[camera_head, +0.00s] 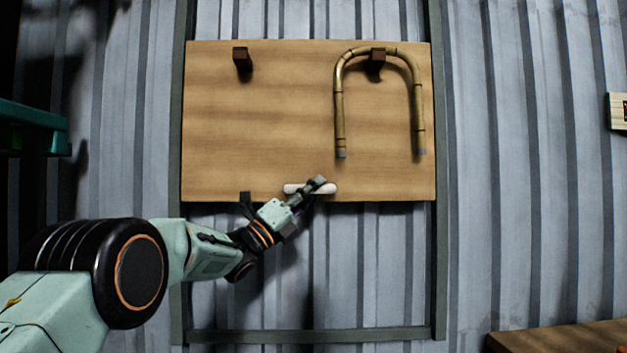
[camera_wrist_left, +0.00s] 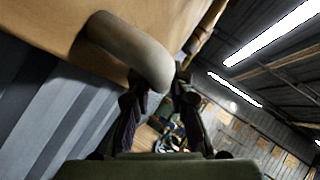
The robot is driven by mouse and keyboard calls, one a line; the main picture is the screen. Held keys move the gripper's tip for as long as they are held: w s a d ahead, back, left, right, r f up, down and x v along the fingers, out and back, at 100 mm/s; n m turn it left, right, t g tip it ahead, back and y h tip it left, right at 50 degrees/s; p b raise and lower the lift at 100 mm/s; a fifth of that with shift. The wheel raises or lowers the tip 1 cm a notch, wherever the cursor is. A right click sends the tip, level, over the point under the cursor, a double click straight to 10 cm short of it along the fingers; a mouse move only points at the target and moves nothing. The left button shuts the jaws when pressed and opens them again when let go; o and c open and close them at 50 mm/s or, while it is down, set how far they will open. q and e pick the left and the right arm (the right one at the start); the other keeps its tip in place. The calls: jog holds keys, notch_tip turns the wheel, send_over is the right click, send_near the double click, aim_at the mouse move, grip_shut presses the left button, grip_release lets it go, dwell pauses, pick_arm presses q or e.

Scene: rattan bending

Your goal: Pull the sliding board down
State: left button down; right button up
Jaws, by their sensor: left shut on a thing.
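The sliding board (camera_head: 280,125) is a flat wooden panel in the upper part of a dark frame on the wall. A pale handle (camera_head: 296,188) sits at its bottom edge. My left gripper (camera_head: 318,186) is at the right part of this handle and shut on it. In the left wrist view the rounded handle (camera_wrist_left: 135,50) runs to between the fingers (camera_wrist_left: 160,88), with the board (camera_wrist_left: 45,22) behind it. My right gripper is in neither view.
A bent rattan piece (camera_head: 340,110) hangs on the right peg (camera_head: 377,60) of the board. The left peg (camera_head: 242,58) is bare. The frame (camera_head: 310,336) is empty below the board, with corrugated wall behind. A wooden surface (camera_head: 560,338) stands at lower right.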

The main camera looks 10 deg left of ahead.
pick_arm(q)
jog(key=shift+a+f, duration=0.25)
jog(key=shift+a, duration=0.05)
jog(key=c, duration=1.7)
grip_release()
jog(key=shift+r, duration=0.1)
jog(key=shift+o, duration=1.1)
jog(key=shift+a, duration=0.25)
jog(key=shift+d+h, duration=0.3)
jog(key=shift+d, duration=0.05)
jog(key=v, duration=1.2)
jog(key=shift+a, duration=0.15)
